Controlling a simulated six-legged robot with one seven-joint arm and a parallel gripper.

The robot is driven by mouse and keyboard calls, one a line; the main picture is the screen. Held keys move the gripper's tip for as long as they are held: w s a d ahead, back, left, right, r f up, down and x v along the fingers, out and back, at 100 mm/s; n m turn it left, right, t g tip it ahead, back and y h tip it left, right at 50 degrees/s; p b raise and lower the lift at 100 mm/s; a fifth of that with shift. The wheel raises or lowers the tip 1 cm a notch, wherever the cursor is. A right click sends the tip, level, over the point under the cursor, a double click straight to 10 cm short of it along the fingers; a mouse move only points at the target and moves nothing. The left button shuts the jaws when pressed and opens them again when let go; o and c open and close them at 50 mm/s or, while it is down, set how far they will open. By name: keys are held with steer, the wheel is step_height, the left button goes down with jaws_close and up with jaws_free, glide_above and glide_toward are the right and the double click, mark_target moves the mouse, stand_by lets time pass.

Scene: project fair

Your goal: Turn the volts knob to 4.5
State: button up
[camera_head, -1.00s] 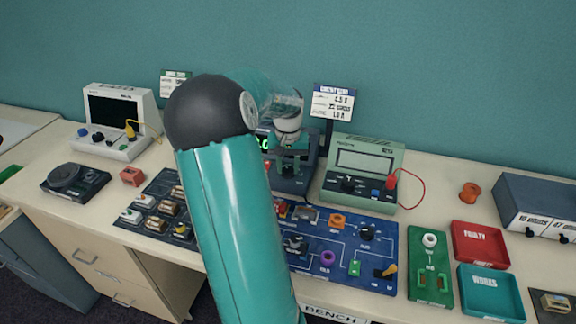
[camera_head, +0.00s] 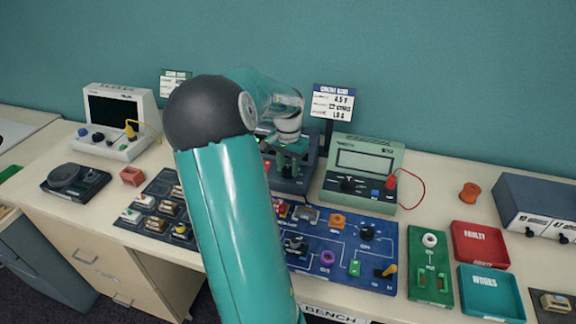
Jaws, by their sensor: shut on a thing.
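The power supply (camera_head: 288,186) is a dark grey box behind the blue circuit board, partly hidden by my arm. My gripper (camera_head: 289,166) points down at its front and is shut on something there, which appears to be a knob. The volts knob itself cannot be made out behind the fingers. A sign (camera_head: 332,102) behind the supply reads 4.5 V, with more lines below.
A green meter (camera_head: 362,165) with a red lead stands just right of the supply. The blue circuit board (camera_head: 335,270) lies in front. Red (camera_head: 481,243) and teal (camera_head: 490,290) trays are at the right. A screened instrument (camera_head: 118,125) stands at the left.

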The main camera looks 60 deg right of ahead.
mark_target(288, 169)
steer(key=o, duration=1)
steer(key=shift+c, duration=0.2)
step_height(288, 169, up, 14)
steer(key=shift+f, duration=0.1)
